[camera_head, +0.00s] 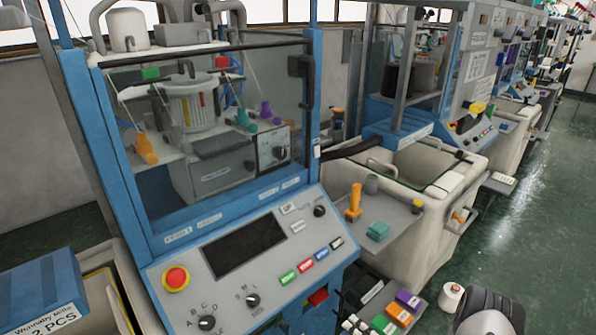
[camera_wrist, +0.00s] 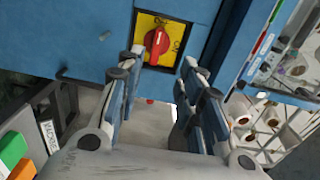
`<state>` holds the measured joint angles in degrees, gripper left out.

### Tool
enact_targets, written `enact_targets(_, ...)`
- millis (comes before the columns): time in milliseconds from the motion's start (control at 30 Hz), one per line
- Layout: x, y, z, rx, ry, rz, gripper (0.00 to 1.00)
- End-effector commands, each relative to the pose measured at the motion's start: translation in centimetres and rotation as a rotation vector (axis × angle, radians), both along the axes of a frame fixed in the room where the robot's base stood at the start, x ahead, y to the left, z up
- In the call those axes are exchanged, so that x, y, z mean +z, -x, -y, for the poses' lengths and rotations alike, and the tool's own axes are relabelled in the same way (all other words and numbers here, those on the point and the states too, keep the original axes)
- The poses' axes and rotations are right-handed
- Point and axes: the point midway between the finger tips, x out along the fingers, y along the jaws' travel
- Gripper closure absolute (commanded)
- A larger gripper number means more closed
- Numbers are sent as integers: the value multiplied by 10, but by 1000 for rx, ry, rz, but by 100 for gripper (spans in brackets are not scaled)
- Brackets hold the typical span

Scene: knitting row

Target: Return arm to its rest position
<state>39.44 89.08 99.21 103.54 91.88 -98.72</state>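In the wrist view, my gripper (camera_wrist: 158,70) is open, with its two fingers apart and nothing between them. Beyond the fingertips, a red rotary switch (camera_wrist: 156,42) sits on a yellow plate (camera_wrist: 175,33) on a blue machine panel (camera_wrist: 75,38). From this view I cannot tell how far the fingertips are from the switch, but no contact shows. My gripper does not show in the head view. A dark and white rounded part at the bottom right of that view may belong to my arm.
A knitting machine's control panel (camera_head: 245,255) stands close in the head view, with a red button (camera_head: 176,278). A grey side shelf (camera_head: 380,215) holds small items. Green floor (camera_head: 520,235) is open on the right. Racked spools (camera_wrist: 272,120) are at right in the wrist view.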

Motion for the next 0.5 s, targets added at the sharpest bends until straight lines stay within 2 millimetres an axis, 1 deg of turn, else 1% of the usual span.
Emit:
enact_targets(67,19,-6,-6,52,3,3,66)
enact_targets(167,57,-12,-23,168,5,-11,66)
enact_targets(200,75,-13,-32,228,11,-21,66)
enact_targets(267,103,-11,-47,322,25,-45,66)
enact_targets(300,121,-8,-58,383,38,-65,66)
enact_targets(367,146,-1,-72,472,64,-96,66)
enact_targets(400,162,5,-82,525,87,-119,66)
enact_targets(467,184,16,-95,604,127,-154,66)
enact_targets(500,198,24,-103,652,158,-178,66)
